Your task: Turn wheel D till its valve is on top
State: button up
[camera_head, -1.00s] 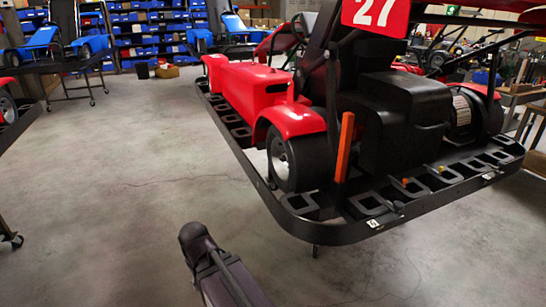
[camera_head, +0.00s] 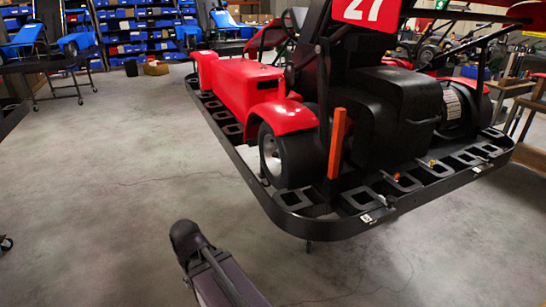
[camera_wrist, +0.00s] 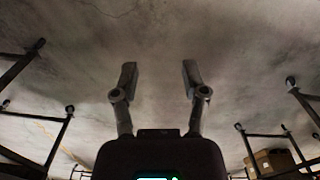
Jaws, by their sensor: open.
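The red and black kart number 27 (camera_head: 255,85) stands raised on the right in the head view. Its near wheel (camera_head: 271,155) has a black tyre and a pale hub and sits under a red fender. I cannot make out a wheel letter or a valve. A small white tag (camera_head: 367,218) on the black bumper frame is too small to read. In the wrist view my gripper (camera_wrist: 158,78) is open and empty, its two fingers apart over bare floor. In the head view only a dark part of my arm shows, left of the kart and apart from it.
The black bumper frame (camera_head: 290,222) juts out around the kart. An orange upright (camera_head: 337,142) stands behind the near wheel. Blue bins (camera_head: 140,30) fill shelves at the back. Stand legs (camera_wrist: 60,135) flank my gripper. The floor (camera_head: 120,200) left of the kart is clear.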

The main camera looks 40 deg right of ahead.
jog(key=shift+a, duration=0.25)
jog(key=shift+o, duration=0.8)
jog(key=n+g+h, duration=0.4)
jog(key=n+h, duration=0.3)
jog(key=h, duration=1.1)
send_near(275, 155)
jog(key=w+v, duration=0.1)
jog(key=v, duration=0.3)
jog(key=shift+s+d+f, duration=0.1)
jog(key=shift+s+d, duration=0.05)
jog(key=shift+d, duration=0.15)
jog(key=shift+d, duration=0.1)
jog(key=x, duration=1.3)
jog(key=shift+s+d+f, duration=0.1)
jog(key=shift+d+f, duration=0.15)
jog(key=shift+d, duration=0.05)
